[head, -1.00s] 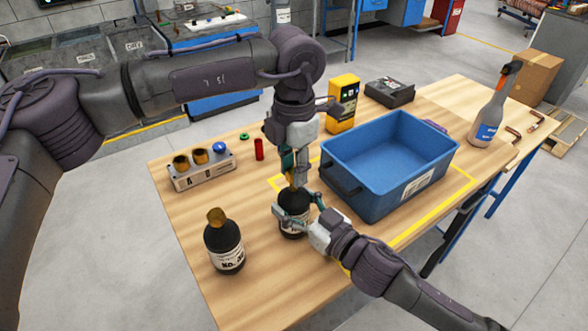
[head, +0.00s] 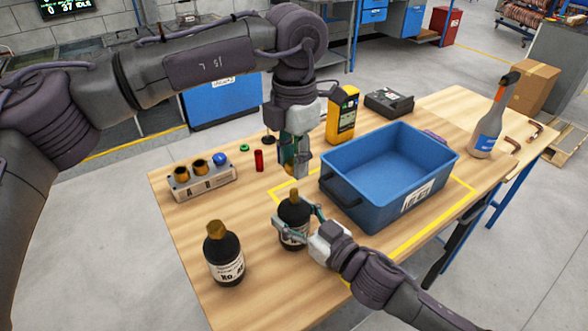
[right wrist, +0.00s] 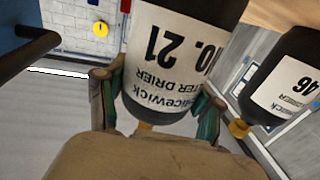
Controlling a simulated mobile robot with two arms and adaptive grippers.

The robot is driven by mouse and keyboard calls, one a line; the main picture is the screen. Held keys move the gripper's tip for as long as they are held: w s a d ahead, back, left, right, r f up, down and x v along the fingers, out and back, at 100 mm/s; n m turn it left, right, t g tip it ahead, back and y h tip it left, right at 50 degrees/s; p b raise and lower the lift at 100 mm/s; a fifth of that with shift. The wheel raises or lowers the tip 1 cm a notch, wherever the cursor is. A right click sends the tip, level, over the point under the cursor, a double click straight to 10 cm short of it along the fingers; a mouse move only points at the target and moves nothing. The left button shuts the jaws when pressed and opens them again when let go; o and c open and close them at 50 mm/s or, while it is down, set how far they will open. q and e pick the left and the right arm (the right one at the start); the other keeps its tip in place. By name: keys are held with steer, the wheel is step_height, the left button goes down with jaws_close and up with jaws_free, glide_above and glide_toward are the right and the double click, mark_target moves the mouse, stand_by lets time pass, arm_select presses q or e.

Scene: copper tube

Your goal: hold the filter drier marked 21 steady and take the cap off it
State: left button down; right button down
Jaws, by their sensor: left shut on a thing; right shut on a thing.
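The filter drier marked 21 (head: 293,214) is a black bottle with a white label, upright on the table; a narrow brass stub shows at its top. Its label and number show upside down in the right wrist view (right wrist: 178,50). My right gripper (head: 298,226) is shut around its body from the side. My left gripper (head: 294,168) points down just above the drier, apart from it. It is shut on a small brass-coloured piece, the cap (head: 289,158), mostly hidden by the fingers.
A second drier (head: 225,257), marked 46 in the right wrist view, stands at left with a brass cap. A blue bin (head: 413,187) is close on the right. A fittings block (head: 188,185), red cylinder (head: 259,160) and yellow meter (head: 342,117) stand farther back.

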steer(key=shift+c, duration=0.4)
jaws_free()
steer(key=shift+s, duration=0.1)
